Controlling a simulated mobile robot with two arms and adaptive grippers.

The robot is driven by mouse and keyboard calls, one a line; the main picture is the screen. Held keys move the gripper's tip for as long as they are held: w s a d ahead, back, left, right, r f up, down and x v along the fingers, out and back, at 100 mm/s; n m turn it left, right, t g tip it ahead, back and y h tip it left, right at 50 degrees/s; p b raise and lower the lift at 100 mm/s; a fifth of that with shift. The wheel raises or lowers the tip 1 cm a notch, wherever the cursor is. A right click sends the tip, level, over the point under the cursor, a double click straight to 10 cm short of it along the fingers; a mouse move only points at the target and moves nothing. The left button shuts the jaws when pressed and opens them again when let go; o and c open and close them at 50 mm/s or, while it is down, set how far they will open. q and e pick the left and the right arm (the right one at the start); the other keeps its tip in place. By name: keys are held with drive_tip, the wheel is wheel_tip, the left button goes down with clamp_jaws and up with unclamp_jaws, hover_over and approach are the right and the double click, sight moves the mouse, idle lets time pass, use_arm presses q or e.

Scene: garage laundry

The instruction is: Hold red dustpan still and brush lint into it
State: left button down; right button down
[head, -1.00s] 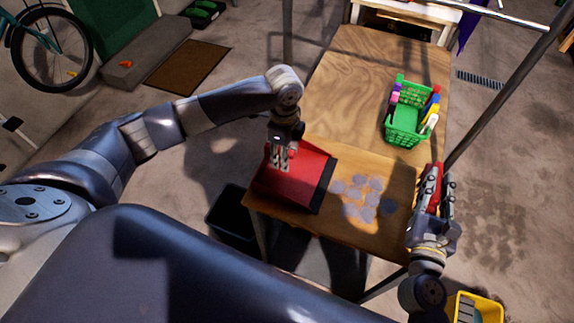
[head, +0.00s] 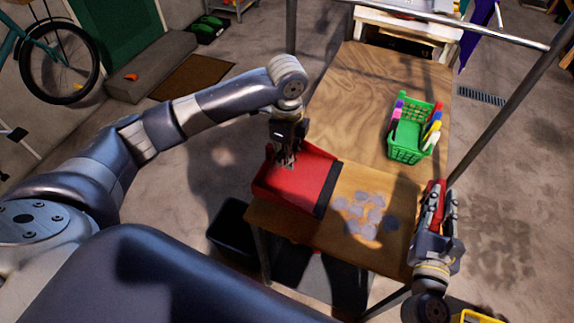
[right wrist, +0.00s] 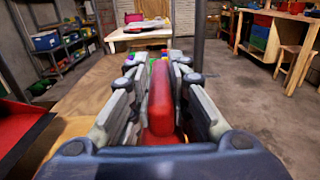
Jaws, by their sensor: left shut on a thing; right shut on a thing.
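The red dustpan (head: 312,184) lies on the near left part of the wooden table, its dark lip facing right. My left gripper (head: 284,160) is shut on the dustpan from above. Several grey lint pieces (head: 362,212) lie on the table just right of the lip, apart from it. My right gripper (head: 436,212) is at the table's right edge, right of the lint, shut on a red-handled brush (head: 436,196). The red handle (right wrist: 160,98) stands between the fingers in the right wrist view. The brush's bristles are hidden.
The wooden table (head: 375,97) is clear in its middle. A green basket (head: 408,148) with colourful bottles stands at its right side. A metal rail (head: 510,100) runs above the right edge. A black bin (head: 232,222) stands on the floor below the left corner.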

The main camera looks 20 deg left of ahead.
sight(287, 173)
use_arm(q)
wheel_tip(287, 173, up, 2)
drive_tip(key=shift+r, duration=0.25)
wheel_tip(287, 173, down, 6)
drive_tip(key=shift+r, duration=0.15)
drive_tip(key=shift+f, duration=1.35)
drive_tip(key=shift+f, duration=0.1)
drive_tip(key=c, duration=1.4)
unclamp_jaws()
drive_tip(key=shift+c, duration=0.2)
drive_tip(key=shift+c, duration=0.2)
clamp_jaws()
